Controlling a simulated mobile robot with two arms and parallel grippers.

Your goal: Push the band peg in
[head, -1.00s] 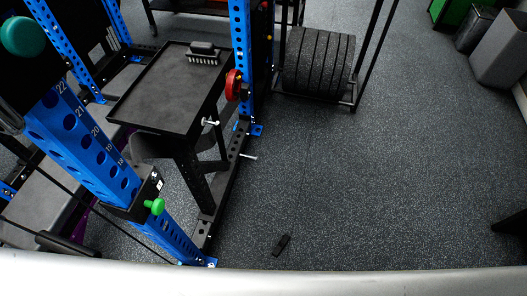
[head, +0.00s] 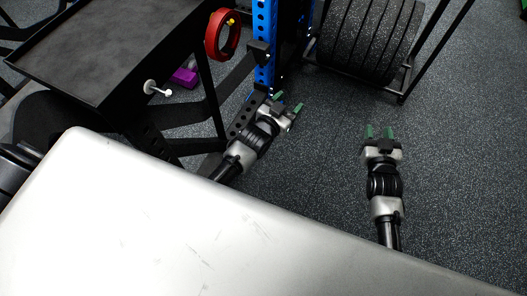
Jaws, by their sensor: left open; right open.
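A pale peg (head: 156,89) with a round end juts out near the right edge of the black tray; I cannot tell if it is the band peg. A second, lower peg seen earlier near the base rail does not show now. My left gripper (head: 288,102), with green fingertips, is open and empty beside the foot of the blue upright (head: 264,40), right of and apart from the pale peg. My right gripper (head: 378,132) is open and empty over the bare floor, further right.
The black tray (head: 100,45) stands at upper left. A red ring (head: 221,37) hangs beside the upright. Thick black weight plates (head: 368,35) sit on a rack at the top. A purple block (head: 184,77) lies behind the tray's legs. The floor (head: 460,170) at right is clear.

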